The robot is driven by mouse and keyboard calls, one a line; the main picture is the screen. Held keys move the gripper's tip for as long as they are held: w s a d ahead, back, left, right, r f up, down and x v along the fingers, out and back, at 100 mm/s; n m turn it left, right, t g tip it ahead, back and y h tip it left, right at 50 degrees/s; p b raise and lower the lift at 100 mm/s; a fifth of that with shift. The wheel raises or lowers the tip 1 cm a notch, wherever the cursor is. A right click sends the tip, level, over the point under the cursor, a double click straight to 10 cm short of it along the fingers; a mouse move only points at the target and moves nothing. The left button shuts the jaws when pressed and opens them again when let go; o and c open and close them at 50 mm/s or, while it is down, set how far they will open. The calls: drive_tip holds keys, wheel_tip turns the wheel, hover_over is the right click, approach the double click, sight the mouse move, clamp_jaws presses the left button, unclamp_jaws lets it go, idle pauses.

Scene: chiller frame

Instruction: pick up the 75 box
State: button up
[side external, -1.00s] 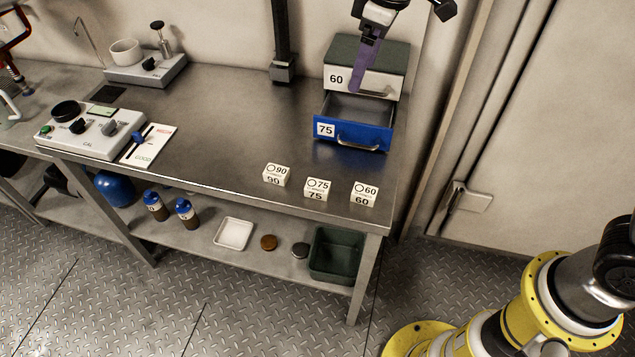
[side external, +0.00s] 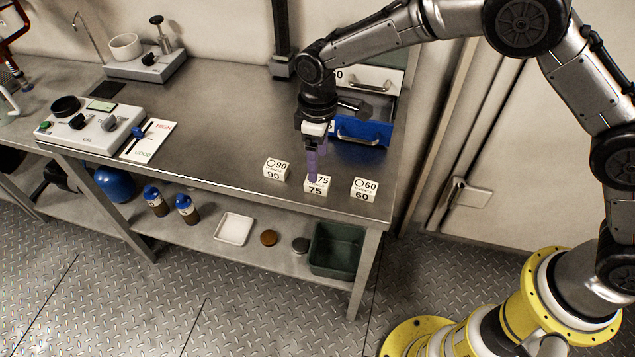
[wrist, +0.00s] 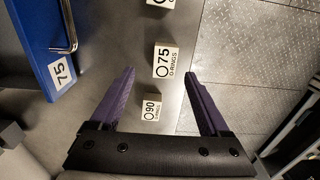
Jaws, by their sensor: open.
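The 75 box (side external: 317,187) is a small white box with black lettering. It stands near the front edge of the steel bench, between the 90 box (side external: 276,169) and the 60 box (side external: 364,190). My gripper (side external: 313,178) points down at the 75 box, its purple fingers overlapping the box's top in the side view. In the wrist view the fingers (wrist: 161,76) are spread wide and empty. The 75 box (wrist: 166,61) shows just beyond the fingertips, and the 90 box (wrist: 152,107) lies between the fingers in the picture. Whether the fingertips touch the 75 box cannot be told.
An open blue drawer (side external: 365,131) marked 75 juts out behind the boxes, partly hidden by my arm. A grey device (side external: 92,131) and a slider card (side external: 149,139) stand at the left. The bench between is clear. A lower shelf holds a green bin (side external: 337,249).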

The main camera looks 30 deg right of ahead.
sight(318, 184)
drive_tip(key=shift+s+a+f, duration=0.1)
drive_tip(key=shift+a+f, duration=0.1)
drive_tip(key=shift+f, duration=1.2)
drive_tip(key=shift+a+f, duration=0.2)
drive_tip(key=shift+f, duration=1.15)
clamp_jaws()
